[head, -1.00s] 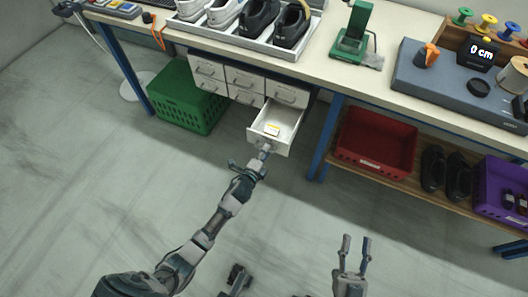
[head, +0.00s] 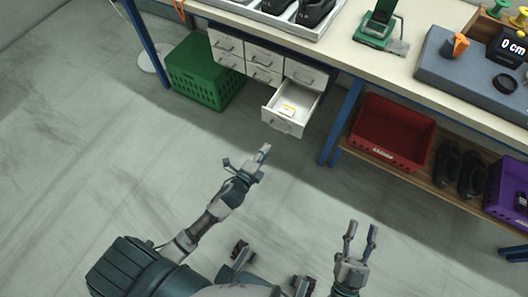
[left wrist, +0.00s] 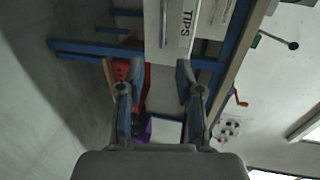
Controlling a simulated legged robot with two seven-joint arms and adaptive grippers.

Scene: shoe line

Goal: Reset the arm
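My left gripper (head: 247,157) is over the floor, below and left of the open drawer (head: 284,124) and apart from it. In the left wrist view its fingers (left wrist: 160,75) are spread with nothing held between them, and a drawer front marked TIPS (left wrist: 184,35) lies beyond. My right gripper (head: 361,229) points up the picture over bare floor, its two fingers apart and empty. The drawer is pulled out from the white drawer unit (head: 265,62), with a small white and yellow item (head: 287,110) inside.
A green crate (head: 205,72) stands under the bench at left. A red bin (head: 392,132), dark shoes (head: 460,170) and a purple bin (head: 508,190) sit on the lower shelf at right. Blue bench legs (head: 341,122) flank the drawers. The floor around both grippers is clear.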

